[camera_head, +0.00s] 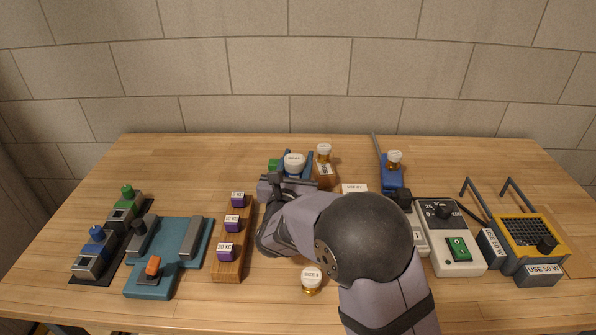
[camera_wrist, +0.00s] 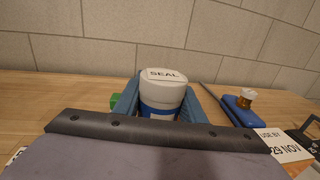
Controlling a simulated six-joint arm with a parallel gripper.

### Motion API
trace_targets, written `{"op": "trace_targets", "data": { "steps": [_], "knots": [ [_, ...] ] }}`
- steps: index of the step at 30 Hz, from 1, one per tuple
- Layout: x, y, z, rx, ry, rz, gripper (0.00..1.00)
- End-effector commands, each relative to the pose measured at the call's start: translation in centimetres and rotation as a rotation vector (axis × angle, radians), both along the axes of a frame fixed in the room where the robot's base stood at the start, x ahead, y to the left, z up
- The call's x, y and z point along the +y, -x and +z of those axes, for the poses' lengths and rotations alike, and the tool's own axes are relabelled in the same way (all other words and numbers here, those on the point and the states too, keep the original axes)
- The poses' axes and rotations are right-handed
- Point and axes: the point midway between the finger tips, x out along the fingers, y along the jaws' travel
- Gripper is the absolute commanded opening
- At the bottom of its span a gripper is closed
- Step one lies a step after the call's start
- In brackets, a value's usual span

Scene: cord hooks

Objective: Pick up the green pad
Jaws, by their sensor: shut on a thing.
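A small green item (camera_head: 274,165), perhaps the green pad, shows just left of my gripper; a green piece also shows in the wrist view (camera_wrist: 116,100), partly hidden behind a blue finger. My gripper (camera_head: 295,168) has its two blue fingers on either side of a white jar marked SEAL (camera_wrist: 165,87) with a blue band. The fingers are shut on this jar, which stands upright between them. In the head view the jar's white lid (camera_head: 294,159) shows between the fingers. My arm hides the table in front of it.
A small bottle (camera_head: 324,153) on a wooden block stands close right. At left are a wooden weight rack (camera_head: 230,265) and a teal fixture (camera_head: 180,260).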

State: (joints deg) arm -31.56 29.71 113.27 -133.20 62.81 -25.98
Motion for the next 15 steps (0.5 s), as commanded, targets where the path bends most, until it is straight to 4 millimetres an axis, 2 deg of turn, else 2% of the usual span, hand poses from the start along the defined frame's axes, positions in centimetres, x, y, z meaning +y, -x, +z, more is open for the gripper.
{"op": "trace_targets", "data": {
  "steps": [8, 15],
  "knots": [
    [0.0, 0.0, -3.1, 0.001, 0.003, 0.0, 0.04],
    [0.0, 0.0, -3.4, -0.001, -0.001, 0.0, 0.04]
  ]
}}
